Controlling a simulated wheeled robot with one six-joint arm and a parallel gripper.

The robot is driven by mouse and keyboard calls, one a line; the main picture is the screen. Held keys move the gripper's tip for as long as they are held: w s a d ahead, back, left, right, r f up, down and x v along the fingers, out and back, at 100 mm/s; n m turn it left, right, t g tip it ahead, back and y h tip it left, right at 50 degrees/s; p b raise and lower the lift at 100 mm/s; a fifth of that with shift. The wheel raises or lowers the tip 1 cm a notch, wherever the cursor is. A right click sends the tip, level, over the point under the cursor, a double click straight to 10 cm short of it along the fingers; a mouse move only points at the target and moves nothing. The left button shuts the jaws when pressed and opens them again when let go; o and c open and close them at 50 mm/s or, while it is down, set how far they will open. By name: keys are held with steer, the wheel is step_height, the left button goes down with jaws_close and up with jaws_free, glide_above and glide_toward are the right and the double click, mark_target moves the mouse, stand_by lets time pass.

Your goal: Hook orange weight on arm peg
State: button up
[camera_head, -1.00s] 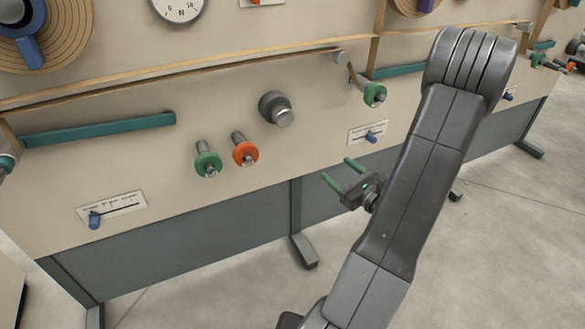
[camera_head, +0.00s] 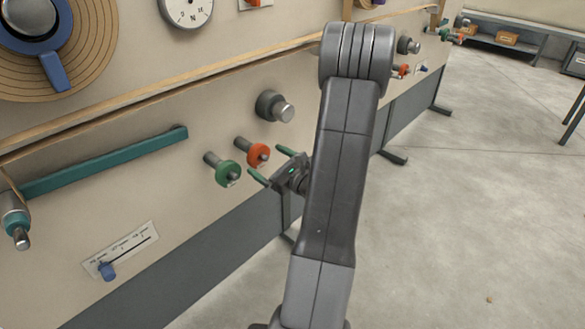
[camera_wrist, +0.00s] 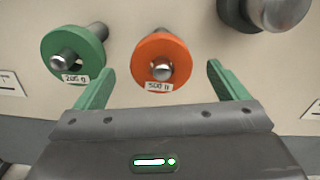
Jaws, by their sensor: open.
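The orange weight (camera_head: 258,155) is a disc with a label and hangs on a grey peg on the beige panel. In the wrist view the orange weight (camera_wrist: 161,62) shows its hole and the peg tip, straight ahead between my fingers. My gripper (camera_head: 273,166) is open and empty, with green fingers pointing at the panel, just short of the orange weight. The fingers also frame it in the wrist view (camera_wrist: 163,85). A teal arm (camera_head: 105,163) runs along the panel at left. A peg with a teal collar (camera_head: 17,222) is at its lower left end.
A green weight (camera_head: 227,173) hangs on its own peg close left of the orange one. A thick grey knob (camera_head: 274,106) sticks out above. A blue slider (camera_head: 107,271) is lower left. Open floor (camera_head: 440,230) lies at right.

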mark_target(255, 152)
steer(key=x, duration=0.6)
steer(key=shift+w+a+b, duration=0.2)
steer(key=shift+b, duration=0.15)
